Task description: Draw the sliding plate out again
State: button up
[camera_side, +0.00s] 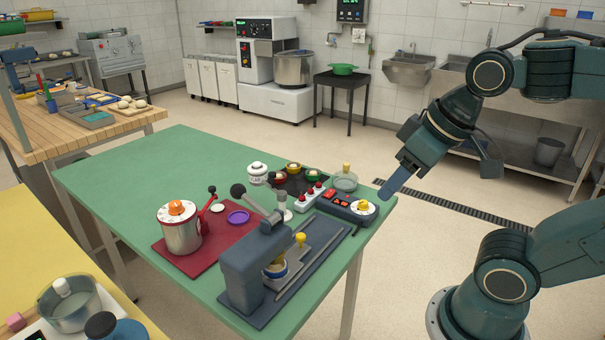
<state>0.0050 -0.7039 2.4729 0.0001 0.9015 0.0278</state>
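A dark slate press (243,268) stands at the front of the green table on a long base with a rail track (322,236). A grey sliding plate (291,258) with a yellow knob (300,239) sits on this track, close against the press body. My gripper (386,194) hangs above and beyond the table's right corner, clear of the plate and knob. It is seen edge-on, so its opening does not show.
A control box with a yellow-topped dial (350,206) lies behind the track, near my gripper. A red-and-white button box (309,194), a glass dish (345,181) and a steel pot (181,232) on a red mat stand nearby. The table's back left (150,180) is clear.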

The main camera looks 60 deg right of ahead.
jog(key=w+m+g, duration=0.2)
jog(key=w, duration=0.4)
jog(key=m+g, duration=0.3)
jog(key=m, duration=0.4)
send_over(301, 235)
notch_tip(301, 235, down, 11)
jog(key=shift+f, duration=0.15)
notch_tip(301, 235, down, 14)
jog(key=shift+r, duration=0.1)
grip_shut()
